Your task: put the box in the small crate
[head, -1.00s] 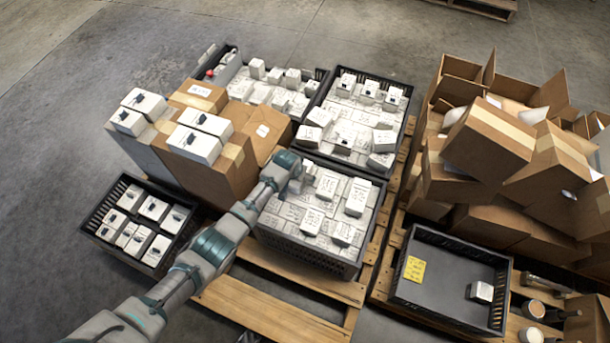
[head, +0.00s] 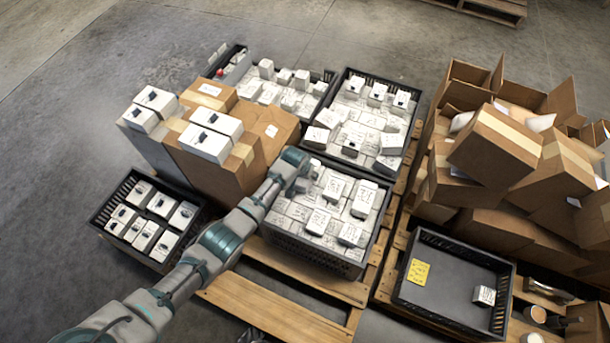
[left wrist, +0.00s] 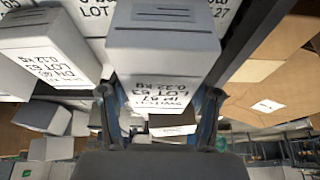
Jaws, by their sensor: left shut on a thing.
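My left gripper (left wrist: 158,112) is shut on a white box (left wrist: 165,55) with a printed lot label, which fills the space between its fingers in the left wrist view. In the head view my left gripper (head: 299,182) is over the left side of a black crate (head: 307,262) packed with white boxes; the held box is mostly hidden there by my arm. A small black crate (head: 162,262) with several white boxes stands at the left. Another low black crate (head: 440,286) with a yellow note holds one white box. My right gripper is not in view.
Cardboard boxes (head: 215,165) with white boxes on top stand behind my arm. Another full crate (head: 405,150) stands at the back. Stacked cartons (head: 490,145) crowd the right. A wooden pallet (head: 270,310) lies in front; grey floor is clear at the far left.

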